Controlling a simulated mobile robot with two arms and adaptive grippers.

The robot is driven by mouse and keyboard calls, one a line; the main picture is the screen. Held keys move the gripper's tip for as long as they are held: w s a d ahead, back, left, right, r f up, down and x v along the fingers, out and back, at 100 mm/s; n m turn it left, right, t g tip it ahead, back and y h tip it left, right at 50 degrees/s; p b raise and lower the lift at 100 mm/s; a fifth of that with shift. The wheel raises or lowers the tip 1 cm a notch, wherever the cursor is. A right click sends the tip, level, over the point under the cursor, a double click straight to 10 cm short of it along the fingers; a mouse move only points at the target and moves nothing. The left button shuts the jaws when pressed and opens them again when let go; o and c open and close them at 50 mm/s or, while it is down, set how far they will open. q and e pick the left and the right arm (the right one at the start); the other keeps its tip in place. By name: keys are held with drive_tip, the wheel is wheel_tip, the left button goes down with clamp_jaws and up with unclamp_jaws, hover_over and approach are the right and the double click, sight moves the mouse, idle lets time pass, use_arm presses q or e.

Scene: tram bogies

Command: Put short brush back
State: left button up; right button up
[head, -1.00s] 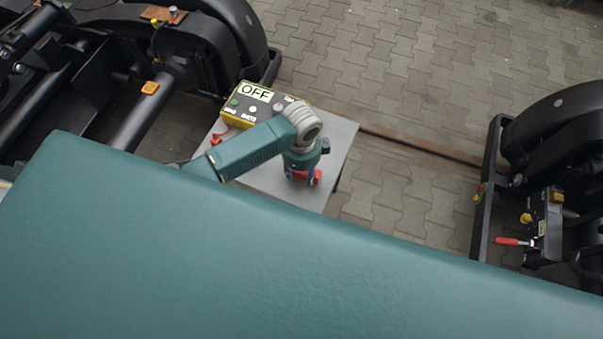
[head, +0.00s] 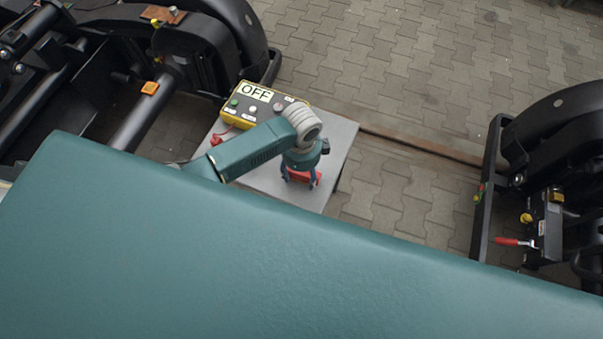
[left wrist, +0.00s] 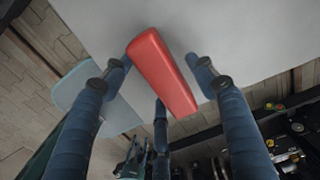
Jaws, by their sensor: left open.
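A red, smooth, wedge-shaped body, which I take to be the short brush (left wrist: 163,72), lies on the grey table top (head: 338,150). No bristles show. In the left wrist view it sits between the spread fingers of my left gripper (left wrist: 160,78), with gaps on both sides. In the head view my left gripper (head: 302,179) points down at the table's near right part, and the red of the brush (head: 303,175) shows between its fingers. My left gripper is open. My right gripper is not in view.
A yellow and black control box (head: 262,105) with an OFF sign stands on the table behind my left arm. A small red item (head: 216,139) lies left of it. Black bogies stand at left (head: 150,110) and right (head: 560,150).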

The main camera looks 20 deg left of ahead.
use_arm(q)
wheel_tip(320, 180, up, 12)
drive_tip(key=shift+f, duration=0.2)
idle(0.5)
